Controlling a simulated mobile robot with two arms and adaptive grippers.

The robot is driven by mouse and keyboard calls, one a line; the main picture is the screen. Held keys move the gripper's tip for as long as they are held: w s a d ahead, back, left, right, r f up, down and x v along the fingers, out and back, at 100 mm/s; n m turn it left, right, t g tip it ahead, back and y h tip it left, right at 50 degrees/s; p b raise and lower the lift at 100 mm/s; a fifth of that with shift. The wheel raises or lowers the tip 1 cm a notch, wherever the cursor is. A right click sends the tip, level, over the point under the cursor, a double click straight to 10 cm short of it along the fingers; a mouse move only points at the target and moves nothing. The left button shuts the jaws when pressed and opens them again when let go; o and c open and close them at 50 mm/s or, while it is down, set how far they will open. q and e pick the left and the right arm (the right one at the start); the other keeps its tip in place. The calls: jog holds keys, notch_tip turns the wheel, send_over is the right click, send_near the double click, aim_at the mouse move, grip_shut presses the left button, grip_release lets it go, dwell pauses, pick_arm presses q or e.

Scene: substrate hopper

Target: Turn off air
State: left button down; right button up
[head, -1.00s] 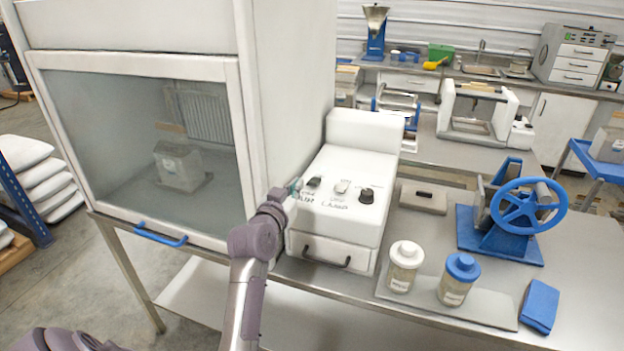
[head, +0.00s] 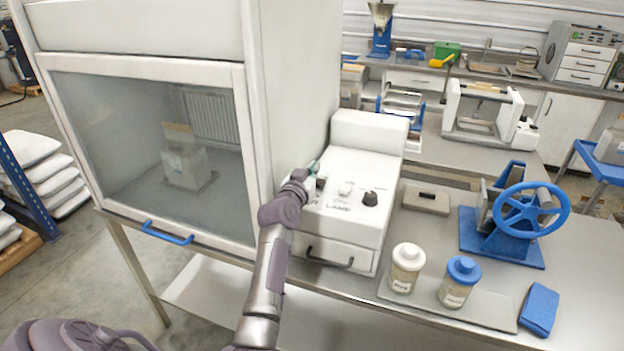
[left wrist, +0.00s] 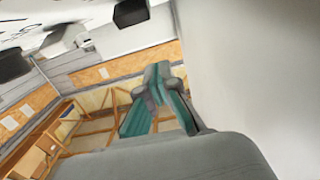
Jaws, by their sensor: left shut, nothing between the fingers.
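The white control box (head: 349,160) stands on the bench beside the tall cabinet. Its sloping top carries a dark control at the left, partly hidden by my left gripper, a white knob (head: 346,188) in the middle and a black knob (head: 370,198) at the right. Printed labels lie below them; "LAMP" is readable, the left label is mostly covered. My left gripper (head: 314,166) is shut and empty, at the box's left edge close to the cabinet wall. In the left wrist view its green-padded fingertips (left wrist: 158,76) meet, apart from the dark control (left wrist: 130,12).
The glass-fronted cabinet (head: 295,80) rises directly left of my gripper, leaving little room there. Two jars, white-lidded (head: 406,268) and blue-lidded (head: 459,283), stand right of the box. A blue handwheel device (head: 530,210) is farther right.

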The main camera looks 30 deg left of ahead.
aim_at(319, 182)
pick_arm(q)
notch_tip(319, 182, down, 3)
jog(key=shift+s+r+p, duration=0.1)
jog(key=shift+s+p, duration=0.05)
jog(key=shift+p, duration=0.2)
jog(key=shift+s+f, duration=0.25)
jog(key=shift+f, duration=0.15)
jog(key=shift+d+f, duration=0.1)
